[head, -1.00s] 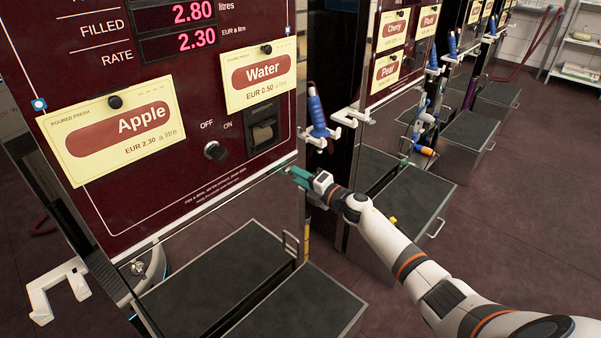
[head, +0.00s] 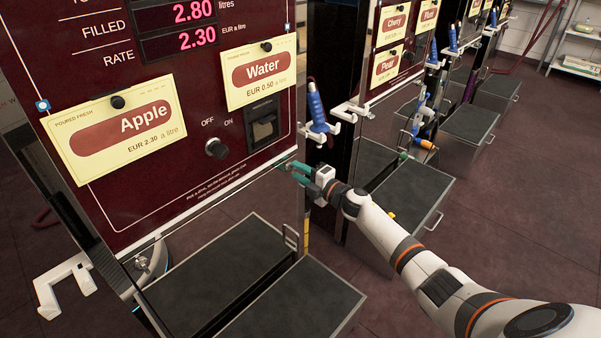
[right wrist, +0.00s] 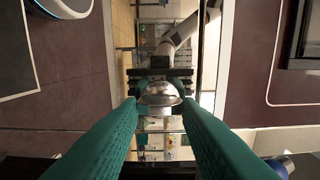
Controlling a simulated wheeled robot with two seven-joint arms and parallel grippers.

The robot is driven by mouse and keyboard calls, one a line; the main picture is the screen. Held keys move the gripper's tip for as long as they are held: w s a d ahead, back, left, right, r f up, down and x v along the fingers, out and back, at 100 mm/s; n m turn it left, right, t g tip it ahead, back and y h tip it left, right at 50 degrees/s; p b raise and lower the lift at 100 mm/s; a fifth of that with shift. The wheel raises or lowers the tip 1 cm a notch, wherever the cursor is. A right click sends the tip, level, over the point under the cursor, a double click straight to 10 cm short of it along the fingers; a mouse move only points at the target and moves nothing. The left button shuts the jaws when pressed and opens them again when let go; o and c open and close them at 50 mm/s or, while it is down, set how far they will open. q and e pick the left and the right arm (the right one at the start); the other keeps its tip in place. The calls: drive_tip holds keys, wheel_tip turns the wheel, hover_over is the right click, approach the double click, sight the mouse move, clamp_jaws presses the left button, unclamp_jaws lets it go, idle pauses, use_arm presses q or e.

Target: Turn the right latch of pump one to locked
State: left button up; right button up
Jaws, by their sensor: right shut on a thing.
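The nearest pump has a dark red front panel (head: 165,215) with Apple and Water cards. My right gripper (head: 287,165) is at the panel's lower right edge, its green fingers pointing left. In the right wrist view the green fingers (right wrist: 160,110) are shut on a rounded, shiny metal piece (right wrist: 160,94), which appears to be the right latch. In the head view the fingers hide this piece, and I cannot tell its turn angle. My left gripper is not in view.
A blue-handled nozzle (head: 316,105) hangs on a white holder just above my right gripper. A dark-topped step (head: 295,300) stands below the panel. A white hook (head: 65,282) sticks out at lower left. More pumps stand behind to the right; the floor at right is clear.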

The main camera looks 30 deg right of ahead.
drive_tip(key=o, duration=1)
drive_tip(key=shift+s, duration=0.1)
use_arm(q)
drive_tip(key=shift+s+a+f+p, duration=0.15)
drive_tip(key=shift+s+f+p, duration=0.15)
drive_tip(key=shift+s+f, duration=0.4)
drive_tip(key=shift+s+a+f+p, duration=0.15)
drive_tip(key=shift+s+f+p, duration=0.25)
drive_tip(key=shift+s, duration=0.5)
use_arm(e)
drive_tip(key=shift+v, duration=5.95)
drive_tip(key=shift+d, duration=0.1)
